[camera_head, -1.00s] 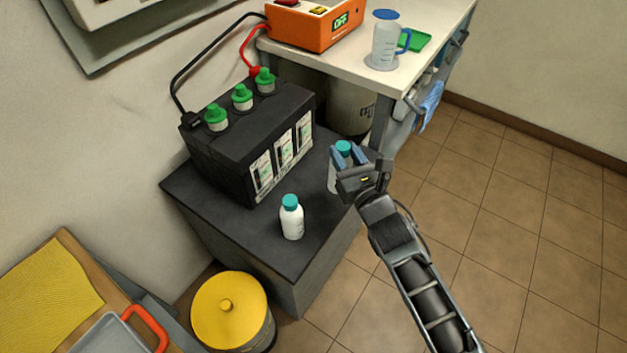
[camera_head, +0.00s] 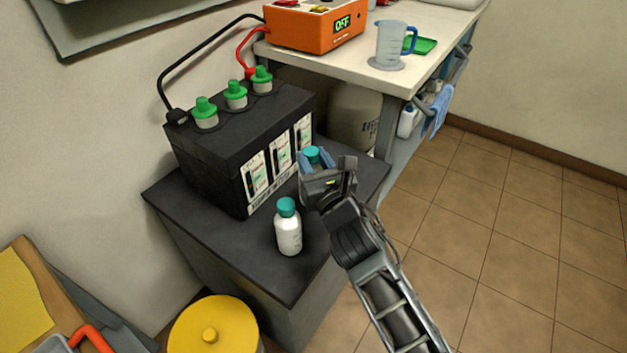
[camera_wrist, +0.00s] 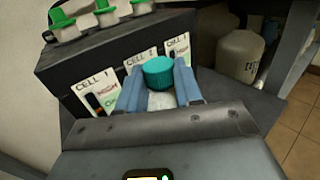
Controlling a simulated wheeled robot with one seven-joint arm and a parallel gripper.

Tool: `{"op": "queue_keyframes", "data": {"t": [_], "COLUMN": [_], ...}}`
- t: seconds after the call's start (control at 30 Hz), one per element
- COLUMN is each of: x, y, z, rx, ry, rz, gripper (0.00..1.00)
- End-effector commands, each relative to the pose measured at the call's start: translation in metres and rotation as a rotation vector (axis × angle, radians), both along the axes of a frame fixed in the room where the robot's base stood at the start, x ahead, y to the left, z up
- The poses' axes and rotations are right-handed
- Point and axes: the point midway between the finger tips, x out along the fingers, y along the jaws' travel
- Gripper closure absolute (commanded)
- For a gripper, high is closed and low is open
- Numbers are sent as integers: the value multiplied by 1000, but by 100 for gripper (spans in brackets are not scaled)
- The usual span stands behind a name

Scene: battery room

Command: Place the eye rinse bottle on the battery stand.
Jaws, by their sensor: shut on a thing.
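My gripper (camera_head: 316,163) is shut on a white bottle with a teal cap (camera_head: 312,154). The bottle's cap (camera_wrist: 158,72) and a little of its white body show between the blue fingers in the wrist view. The gripper is over the right part of the dark battery stand (camera_head: 240,240), close to the battery's labelled front. Whether the held bottle's base touches the stand is hidden. A second white bottle with a teal cap (camera_head: 288,232) stands upright on the stand, left of and nearer than the gripper. I cannot read which bottle is the eye rinse.
A black battery (camera_head: 215,150) with green caps fills the back of the stand. Behind is a bench (camera_head: 400,85) with an orange charger (camera_head: 315,28) and a measuring jug (camera_head: 390,45). A yellow-lidded bin (camera_head: 215,325) stands in front. Floor at right is clear.

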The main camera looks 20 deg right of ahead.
Motion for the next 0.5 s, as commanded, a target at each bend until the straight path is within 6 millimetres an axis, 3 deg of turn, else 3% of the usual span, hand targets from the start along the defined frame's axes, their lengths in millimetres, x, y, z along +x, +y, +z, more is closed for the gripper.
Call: {"op": "queue_keyframes", "data": {"t": [0.3, 0.5], "x": [0, 0], "y": [0, 0], "z": [-37, -38], "rx": [-2, 0], "ry": [-2, -2], "rz": [0, 1], "gripper": [100, 100]}}
